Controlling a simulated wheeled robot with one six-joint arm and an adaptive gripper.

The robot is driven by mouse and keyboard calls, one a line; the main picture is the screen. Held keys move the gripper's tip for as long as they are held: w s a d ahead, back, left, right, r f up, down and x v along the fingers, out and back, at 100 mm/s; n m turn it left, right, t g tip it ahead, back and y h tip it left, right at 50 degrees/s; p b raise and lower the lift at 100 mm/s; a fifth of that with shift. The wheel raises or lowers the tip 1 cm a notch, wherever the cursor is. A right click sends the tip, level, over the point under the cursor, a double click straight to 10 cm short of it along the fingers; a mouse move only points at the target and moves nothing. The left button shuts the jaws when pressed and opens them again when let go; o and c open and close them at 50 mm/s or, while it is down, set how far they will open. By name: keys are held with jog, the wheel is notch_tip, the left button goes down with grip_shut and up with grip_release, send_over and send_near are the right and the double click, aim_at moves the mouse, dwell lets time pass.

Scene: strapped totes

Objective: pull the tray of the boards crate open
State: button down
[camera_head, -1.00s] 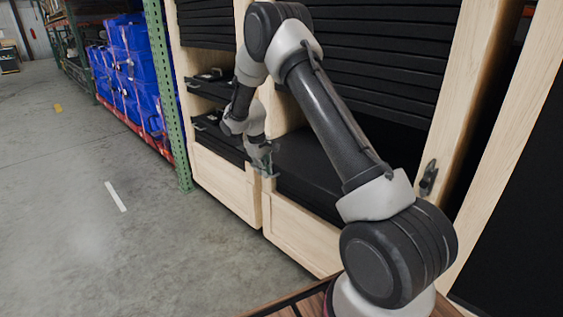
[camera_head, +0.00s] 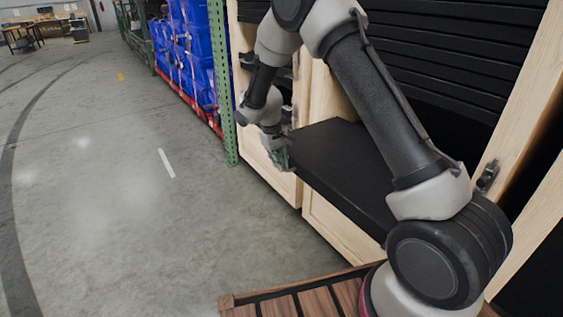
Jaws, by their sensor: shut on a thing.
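The boards crate is a pale wooden crate (camera_head: 338,229) with a stack of black boards (camera_head: 430,45) in its upper part. Its black tray (camera_head: 345,168) is a flat slab that sticks out past the crate's wooden front, over the floor. The fingertips are small in the picture and the exact grip is partly hidden. My arm covers part of the crate and the right side of the tray.
A neighbouring wooden crate (camera_head: 266,168) with black contents stands just left of the tray. A green rack post (camera_head: 225,100) and strapped blue totes (camera_head: 190,50) are beyond it. The concrete floor (camera_head: 110,220) to the left is clear.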

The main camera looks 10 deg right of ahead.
jog(key=c, duration=1.5)
grip_release()
jog(key=r, duration=0.4)
jog(key=a+r, duration=0.1)
jog(key=r, duration=0.3)
jog(key=a+r, duration=0.1)
jog(key=r, duration=0.2)
jog(key=shift+s+a+r, duration=0.1)
jog(key=shift+s+r, duration=0.25)
jog(key=shift+r, duration=0.05)
